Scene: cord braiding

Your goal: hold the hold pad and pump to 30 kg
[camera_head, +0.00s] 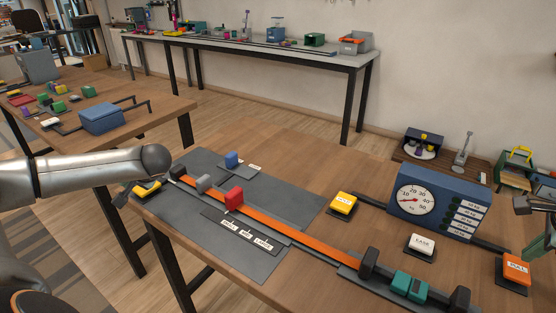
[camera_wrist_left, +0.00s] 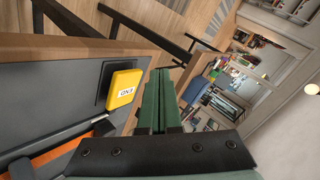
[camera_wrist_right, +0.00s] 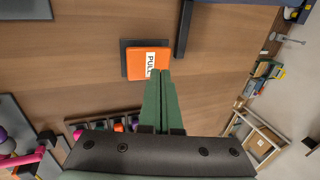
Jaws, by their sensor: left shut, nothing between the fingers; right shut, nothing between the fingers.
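The yellow hold pad (camera_head: 343,203) lies on the table left of the blue gauge box (camera_head: 440,203). The round dial (camera_head: 415,201) has a red needle pointing to the left, low-number side; its exact reading is too small to tell. The orange PULL pad (camera_head: 515,268) is at the right; it also shows in the right wrist view (camera_wrist_right: 142,64). My right gripper (camera_wrist_right: 160,74) is shut and empty, its tips at the pad's edge in that view; contact cannot be told. My left gripper (camera_wrist_left: 160,74) is shut and empty, beside the yellow end pad (camera_wrist_left: 123,88), far from the hold pad.
A white EASE pad (camera_head: 421,243) lies in front of the gauge. An orange strap (camera_head: 290,232) runs along the grey mat (camera_head: 290,190) past a red block (camera_head: 234,198) and a teal block (camera_head: 409,286). Bare wood lies behind the hold pad.

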